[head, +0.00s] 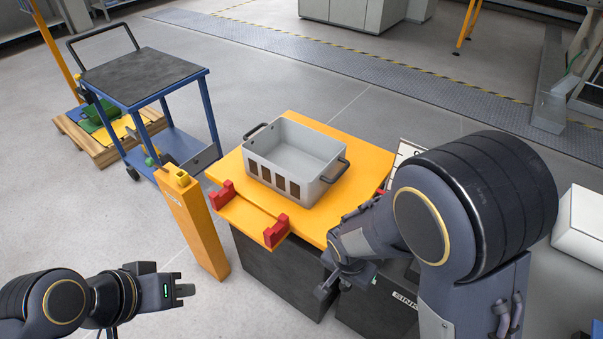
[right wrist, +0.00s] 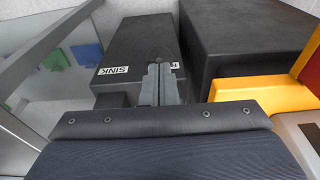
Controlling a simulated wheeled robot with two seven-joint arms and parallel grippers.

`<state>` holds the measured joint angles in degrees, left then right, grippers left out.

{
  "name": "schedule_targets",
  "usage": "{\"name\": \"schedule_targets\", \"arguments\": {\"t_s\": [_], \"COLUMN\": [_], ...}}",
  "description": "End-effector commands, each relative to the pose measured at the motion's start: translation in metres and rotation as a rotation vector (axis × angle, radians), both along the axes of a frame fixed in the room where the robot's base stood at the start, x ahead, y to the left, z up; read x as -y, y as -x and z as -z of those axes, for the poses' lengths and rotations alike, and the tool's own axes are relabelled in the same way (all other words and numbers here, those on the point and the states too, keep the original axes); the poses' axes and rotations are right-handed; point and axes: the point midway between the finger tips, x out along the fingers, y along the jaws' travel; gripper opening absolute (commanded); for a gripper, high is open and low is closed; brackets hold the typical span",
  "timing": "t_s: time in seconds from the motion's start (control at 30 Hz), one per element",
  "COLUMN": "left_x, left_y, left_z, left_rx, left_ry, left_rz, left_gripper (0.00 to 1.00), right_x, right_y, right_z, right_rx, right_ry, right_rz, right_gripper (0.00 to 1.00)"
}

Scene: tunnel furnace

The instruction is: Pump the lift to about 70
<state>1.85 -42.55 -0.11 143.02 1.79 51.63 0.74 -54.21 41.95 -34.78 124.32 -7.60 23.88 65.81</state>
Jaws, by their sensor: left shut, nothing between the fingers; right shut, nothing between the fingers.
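The lift has an orange top plate (head: 230,172) above a dark base (head: 275,270). Beside the base is a black block lettered SINK (head: 404,298), also seen in the right wrist view (right wrist: 135,40). My right gripper (head: 325,290) is shut and empty, low beside the lift's front right side. In the right wrist view its fingers (right wrist: 159,85) overlap the black block and partly hide a second label. I cannot tell whether they touch it. A white plate (head: 405,153), partly hidden by my right arm, shows no readable value. My left gripper (head: 186,290) is shut and empty at lower left.
A grey bin (head: 296,157) with black handles sits on the orange plate, behind red brackets (head: 277,231). An orange post (head: 193,220) stands left of the lift. A blue cart (head: 145,75) and a wooden pallet (head: 98,150) stand further left.

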Motion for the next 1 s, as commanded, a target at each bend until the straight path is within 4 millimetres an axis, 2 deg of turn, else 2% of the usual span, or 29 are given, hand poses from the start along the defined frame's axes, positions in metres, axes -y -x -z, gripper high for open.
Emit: {"name": "schedule_targets", "arguments": {"t_s": [0.03,0.13,0.23,0.4,0.8,1.0], "left_x": [0.0,0.0,0.0,0.0,0.0,0.0], "left_y": [0.0,0.0,0.0,0.0,0.0,0.0], "left_z": [-0.014,-0.027,-0.034,-0.034,-0.079,-0.087], "left_rx": [0.0,0.0,0.0,0.0,0.0,0.0], "left_ry": [0.0,0.0,0.0,0.0,0.0,0.0], "left_rz": [0.0,0.0,0.0,0.0,0.0,0.0], "left_gripper": [0.0,0.0,0.0,0.0,0.0,0.0], "right_x": [0.001,0.003,0.004,0.005,0.021,0.027], "right_y": [-0.001,-0.003,-0.005,-0.007,-0.032,-0.04], "right_z": [-0.015,-0.029,-0.036,-0.038,-0.089,-0.1], "right_rx": [0.0,0.0,0.0,0.0,0.001,0.0], "right_ry": [0.0,0.0,0.001,0.0,-0.001,0.0], "right_rz": [0.002,0.003,0.002,0.001,0.004,0.001], "right_gripper": [0.0,0.0,0.0,0.0,0.0,0.0]}}
